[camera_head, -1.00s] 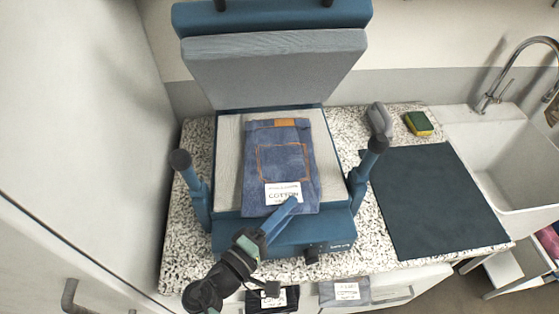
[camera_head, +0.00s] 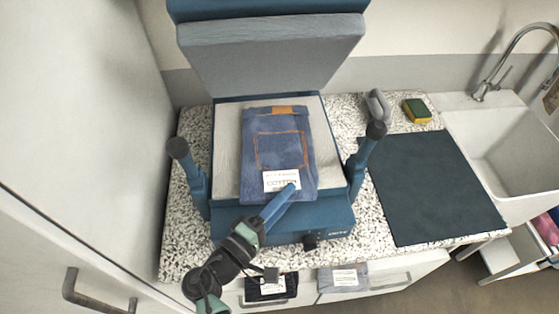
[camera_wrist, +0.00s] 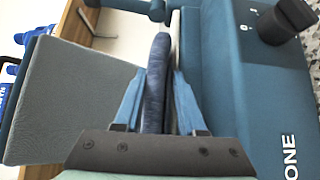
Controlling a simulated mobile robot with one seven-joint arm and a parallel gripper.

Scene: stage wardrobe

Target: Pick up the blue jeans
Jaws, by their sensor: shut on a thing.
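The folded blue jeans (camera_head: 279,152) lie on the grey padded bed of an open blue press (camera_head: 228,211), with a white label near their front edge. My gripper (camera_head: 284,194) reaches in from the front and is at the front edge of the jeans, by the label. In the wrist view, my gripper (camera_wrist: 160,95) has its two blue fingers on either side of the jeans (camera_wrist: 156,80), which show edge-on as a dark blue strip. The fingers are shut on the jeans. The head view does not show the fingertips clearly.
The press's grey upper plate (camera_head: 270,55) stands raised behind, with a post on each side. A dark mat (camera_head: 430,185), a green and yellow sponge (camera_head: 417,111) and a sink (camera_head: 515,140) are to the right. Labelled folded cloths (camera_head: 343,278) show below the counter edge.

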